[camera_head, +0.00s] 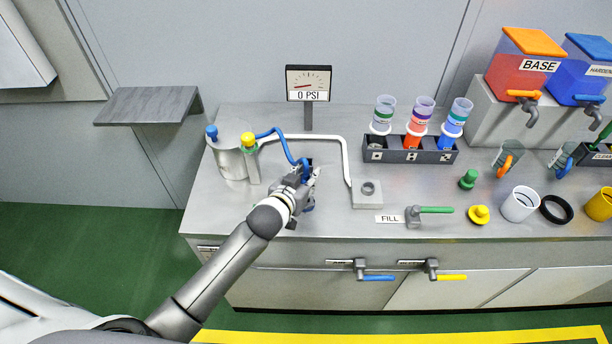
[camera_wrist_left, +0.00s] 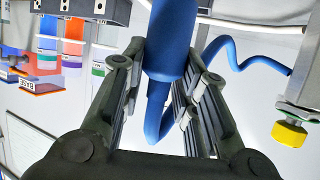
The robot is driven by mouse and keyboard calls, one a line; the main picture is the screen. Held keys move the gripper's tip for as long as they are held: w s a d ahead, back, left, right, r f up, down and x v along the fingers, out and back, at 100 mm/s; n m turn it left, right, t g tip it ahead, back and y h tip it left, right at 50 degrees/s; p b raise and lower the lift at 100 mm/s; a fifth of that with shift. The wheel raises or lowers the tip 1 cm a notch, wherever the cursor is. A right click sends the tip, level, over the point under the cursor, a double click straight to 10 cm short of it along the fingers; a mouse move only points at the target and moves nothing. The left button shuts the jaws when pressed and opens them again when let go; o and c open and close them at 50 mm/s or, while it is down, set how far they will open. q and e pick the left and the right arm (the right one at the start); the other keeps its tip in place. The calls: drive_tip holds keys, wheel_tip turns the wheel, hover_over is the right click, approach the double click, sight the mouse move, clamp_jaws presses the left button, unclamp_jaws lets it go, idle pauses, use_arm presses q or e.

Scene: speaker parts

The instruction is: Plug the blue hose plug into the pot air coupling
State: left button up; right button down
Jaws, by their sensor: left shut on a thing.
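My left gripper (camera_head: 303,183) is over the bench, right of the pot. In the left wrist view the gripper (camera_wrist_left: 165,75) is shut on the blue hose plug (camera_wrist_left: 172,42), a thick blue cylinder between the fingers. The blue hose (camera_head: 285,146) curves from near the yellow-capped post (camera_head: 251,160) to the gripper. The silver pot (camera_head: 229,163) stands at the bench's left end. A blue fitting (camera_head: 212,132) sits on its top left; I cannot tell for sure whether it is the air coupling. The plug is apart from the pot. My right gripper is out of view.
A gauge (camera_head: 308,83) reading 0 PSI stands behind the gripper. A white pipe (camera_head: 345,160) runs to a grey block (camera_head: 367,195) on the right. A tube rack (camera_head: 410,150) and a FILL valve (camera_head: 414,216) are farther right. The bench front left is clear.

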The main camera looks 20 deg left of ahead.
use_arm(q)
drive_tip(key=shift+f+b, duration=1.15)
drive_tip(key=shift+f, duration=0.65)
drive_tip(key=o, duration=1.1)
drive_tip(key=shift+o, duration=0.2)
drive_tip(key=v, duration=1.2)
